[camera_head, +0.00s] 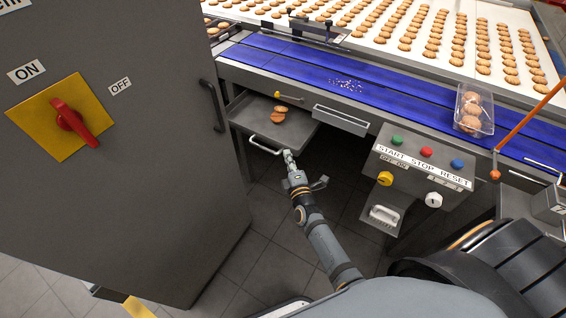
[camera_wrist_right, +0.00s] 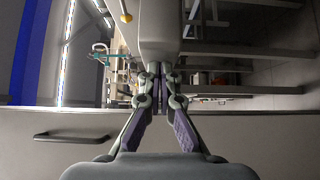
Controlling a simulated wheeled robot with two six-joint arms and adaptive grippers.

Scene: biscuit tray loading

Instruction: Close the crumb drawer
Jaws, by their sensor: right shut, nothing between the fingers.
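The crumb drawer (camera_head: 298,131) is a shallow grey metal tray, pulled out below the blue conveyor. My right gripper (camera_head: 288,155) is shut and empty, just in front of the drawer's front edge and right of the handle. Whether it touches the drawer cannot be told. In the right wrist view its fingers (camera_wrist_right: 159,88) are together, pointing towards a grey metal part that hides some of the machine. My left gripper is not in view.
A tall grey cabinet (camera_head: 150,210) with a red switch (camera_head: 75,122) stands close at the left. A control box (camera_head: 425,165) with buttons juts out at the right. A clear pack of biscuits (camera_head: 473,110) sits on the blue conveyor (camera_head: 300,60). Tiled floor lies below.

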